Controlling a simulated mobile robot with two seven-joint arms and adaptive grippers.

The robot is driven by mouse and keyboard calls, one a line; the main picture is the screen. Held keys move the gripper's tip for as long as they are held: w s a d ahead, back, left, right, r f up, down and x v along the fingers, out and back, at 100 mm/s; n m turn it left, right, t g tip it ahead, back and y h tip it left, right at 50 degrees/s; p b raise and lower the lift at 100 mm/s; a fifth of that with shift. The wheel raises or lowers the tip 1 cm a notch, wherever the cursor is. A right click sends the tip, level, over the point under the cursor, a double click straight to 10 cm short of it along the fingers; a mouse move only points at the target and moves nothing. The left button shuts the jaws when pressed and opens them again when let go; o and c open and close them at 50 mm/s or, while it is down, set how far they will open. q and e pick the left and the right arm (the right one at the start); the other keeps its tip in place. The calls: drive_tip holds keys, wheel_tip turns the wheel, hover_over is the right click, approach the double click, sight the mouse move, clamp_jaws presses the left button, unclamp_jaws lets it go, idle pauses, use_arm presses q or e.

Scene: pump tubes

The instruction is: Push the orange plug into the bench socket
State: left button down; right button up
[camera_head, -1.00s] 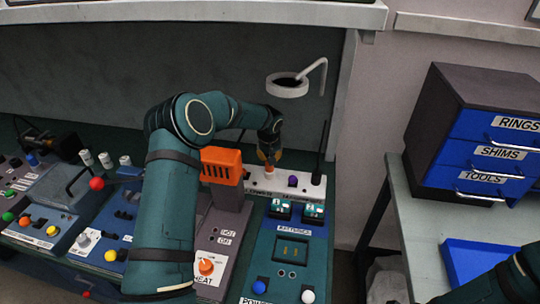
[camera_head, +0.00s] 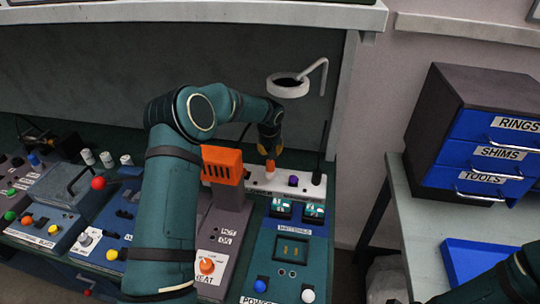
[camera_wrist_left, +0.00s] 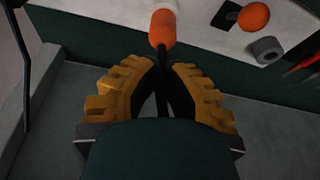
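The orange plug (camera_head: 270,166) stands upright at the white socket strip (camera_head: 257,185) at the back of the bench. How deep it sits in the strip cannot be told. My left gripper (camera_head: 270,150) is just above the plug, pointing down, with its yellow fingertips apart.
A purple plug (camera_head: 293,181) and a black plug (camera_head: 316,178) stand on the strip to the right. An orange vented box (camera_head: 222,165) is close at left. A white ring on a bent arm (camera_head: 288,86) hangs behind. Several control panels fill the bench front.

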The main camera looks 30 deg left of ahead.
use_arm(q)
drive_tip(key=shift+s+d+r, duration=0.1)
drive_tip(key=shift+s+r, duration=0.15)
drive_tip(key=shift+r, duration=0.2)
drive_tip(key=s+d, duration=0.4)
drive_tip(key=s, duration=0.7)
drive_tip(key=shift+d, duration=0.3)
drive_tip(key=shift+r, duration=0.1)
